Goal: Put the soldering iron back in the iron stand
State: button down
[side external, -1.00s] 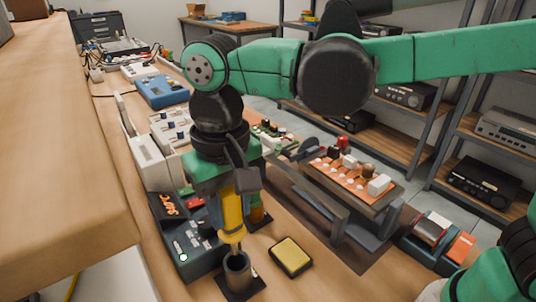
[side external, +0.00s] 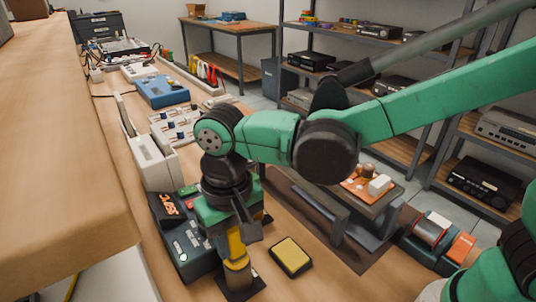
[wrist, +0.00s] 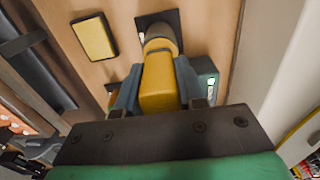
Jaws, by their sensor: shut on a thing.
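The soldering iron (side external: 236,247) has a yellow handle and stands about upright. Its lower end is down inside the mouth of the dark cup-shaped iron stand (side external: 239,281), which sits on a square dark base. My gripper (side external: 240,232) is shut on the handle just above the stand. In the wrist view the yellow handle (wrist: 159,85) lies between my two fingers (wrist: 157,95), and its far end meets the round stand (wrist: 161,32). The iron's tip is hidden inside the stand.
A yellow sponge in a black tray (side external: 290,256) lies right of the stand. A dark soldering station (side external: 183,245) stands close on the left. A raised board holder (side external: 365,190) is behind to the right. Bare bench lies around the sponge.

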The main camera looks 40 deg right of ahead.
grip_release()
dwell(0.4)
jog(key=shift+r, duration=3.55)
jog(key=d+f+t, duration=0.1)
jog(key=d+t, duration=0.2)
jog(key=d, duration=0.6)
jog(key=s+d+f+t, duration=0.1)
jog(key=d+t, duration=0.3)
jog(key=d, duration=0.6)
jog(key=shift+d+f, duration=0.3)
jog(key=shift+f, duration=0.05)
